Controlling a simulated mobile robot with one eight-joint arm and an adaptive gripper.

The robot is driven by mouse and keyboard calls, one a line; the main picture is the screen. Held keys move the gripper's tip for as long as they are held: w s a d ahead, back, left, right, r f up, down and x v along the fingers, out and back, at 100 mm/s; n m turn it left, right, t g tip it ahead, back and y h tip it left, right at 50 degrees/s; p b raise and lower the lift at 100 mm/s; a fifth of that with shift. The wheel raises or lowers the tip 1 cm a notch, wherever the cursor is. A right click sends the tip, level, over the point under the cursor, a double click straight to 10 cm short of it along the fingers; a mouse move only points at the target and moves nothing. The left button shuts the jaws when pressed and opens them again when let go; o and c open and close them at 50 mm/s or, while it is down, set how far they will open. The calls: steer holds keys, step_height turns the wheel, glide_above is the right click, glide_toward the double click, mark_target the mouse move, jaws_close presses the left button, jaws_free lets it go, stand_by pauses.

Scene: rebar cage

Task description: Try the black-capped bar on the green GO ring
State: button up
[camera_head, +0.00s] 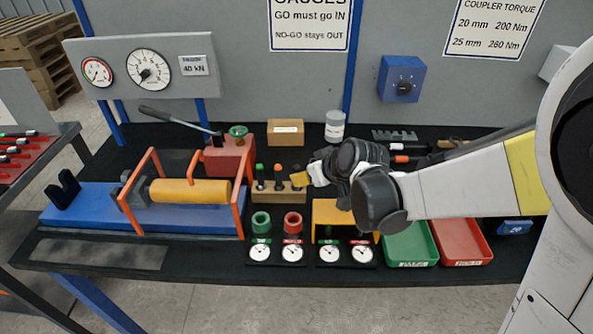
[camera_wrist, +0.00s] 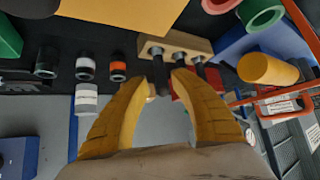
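The black-capped bar (camera_wrist: 158,72) stands at one end of a wooden block (camera_wrist: 203,46), beside a green-capped bar (camera_head: 260,172) and an orange-capped bar (camera_head: 278,172). My gripper (camera_head: 302,178) is at the right end of this block in the head view and hides most of the black-capped bar there. In the wrist view my gripper (camera_wrist: 164,77) has its yellow fingers apart, with the dark bar between the tips. A gap shows on the right side; contact on the left is unclear. The green GO ring (camera_head: 261,222) stands in front of the block, left of a red ring (camera_head: 293,222).
Dial gauges (camera_head: 260,253) sit in front of the rings. A yellow stand (camera_head: 330,212), a green tray (camera_head: 410,246) and a red tray (camera_head: 462,240) are to the right. An orange-framed press with a yellow cylinder (camera_head: 190,192) stands close on the left.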

steer(key=b+x, duration=0.2)
steer(key=x, duration=0.4)
steer(key=shift+w+f+b, duration=0.1)
steer(key=shift+f+b, duration=0.1)
steer(key=shift+b, duration=0.2)
steer(key=shift+r, duration=0.15)
jaws_close()
